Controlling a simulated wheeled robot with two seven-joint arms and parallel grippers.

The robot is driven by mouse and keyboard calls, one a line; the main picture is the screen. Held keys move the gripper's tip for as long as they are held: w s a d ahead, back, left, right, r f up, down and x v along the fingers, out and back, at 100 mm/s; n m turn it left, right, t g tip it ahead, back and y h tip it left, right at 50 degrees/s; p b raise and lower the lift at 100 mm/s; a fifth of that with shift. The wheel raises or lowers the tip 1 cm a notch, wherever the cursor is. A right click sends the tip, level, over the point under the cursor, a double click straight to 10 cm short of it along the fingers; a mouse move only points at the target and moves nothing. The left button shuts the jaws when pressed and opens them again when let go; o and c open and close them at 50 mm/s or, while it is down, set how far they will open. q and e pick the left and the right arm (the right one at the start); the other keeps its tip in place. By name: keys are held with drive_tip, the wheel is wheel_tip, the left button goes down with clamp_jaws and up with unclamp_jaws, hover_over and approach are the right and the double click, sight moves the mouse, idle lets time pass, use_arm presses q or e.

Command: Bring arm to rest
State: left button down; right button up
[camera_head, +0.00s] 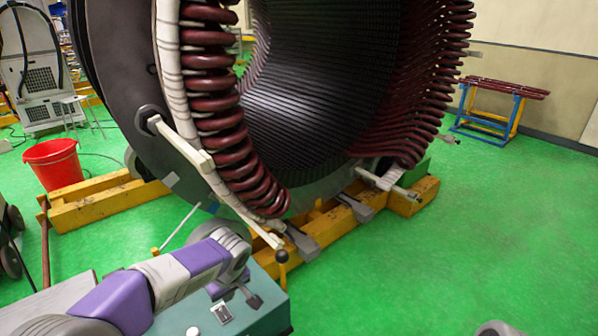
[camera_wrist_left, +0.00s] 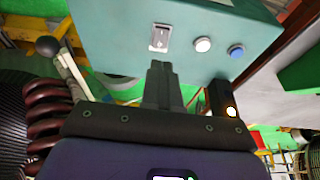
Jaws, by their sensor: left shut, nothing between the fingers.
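My left arm, purple and white, comes in from the lower left in the head view. Its left gripper (camera_head: 250,298) is over the teal control box (camera_head: 265,316). In the left wrist view the two fingers (camera_wrist_left: 160,66) are together with nothing between them. They point at the face of the control box (camera_wrist_left: 105,45), just below its rocker switch (camera_wrist_left: 159,37) in the picture; whether they touch it I cannot tell. A white button (camera_wrist_left: 203,44) and a blue button (camera_wrist_left: 236,51) are to the right. My right gripper is not in view.
The large stator (camera_head: 310,90) with dark red coils stands on a yellow frame (camera_head: 105,205) behind the box. A lever with a black ball knob (camera_head: 281,257) rises beside the box. A red bucket (camera_head: 54,165) stands left. Green floor at right is mostly clear.

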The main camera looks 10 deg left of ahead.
use_arm(q)
drive_tip(key=s+d+f+m+g+h, duration=0.1)
drive_tip(key=d+f+m, duration=0.15)
drive_tip(key=f, duration=0.35)
drive_tip(key=s+d+f+m+h, duration=0.1)
drive_tip(key=s+d+f+h, duration=0.1)
drive_tip(key=d+f, duration=0.3)
drive_tip(key=s+d+f+m+g+h, duration=0.1)
drive_tip(key=d+f, duration=0.1)
drive_tip(key=f, duration=0.5)
drive_tip(key=s+d+f+m+h, duration=0.1)
drive_tip(key=s+d+f, duration=0.2)
drive_tip(key=s+f, duration=0.4)
drive_tip(key=s+d+f+m+h, duration=0.1)
drive_tip(key=s+d+f, duration=0.2)
drive_tip(key=s+f, duration=0.5)
drive_tip(key=shift+s+d+f+m+h, duration=0.15)
drive_tip(key=shift+s+f+m+h, duration=0.05)
drive_tip(key=shift+m+h, duration=0.2)
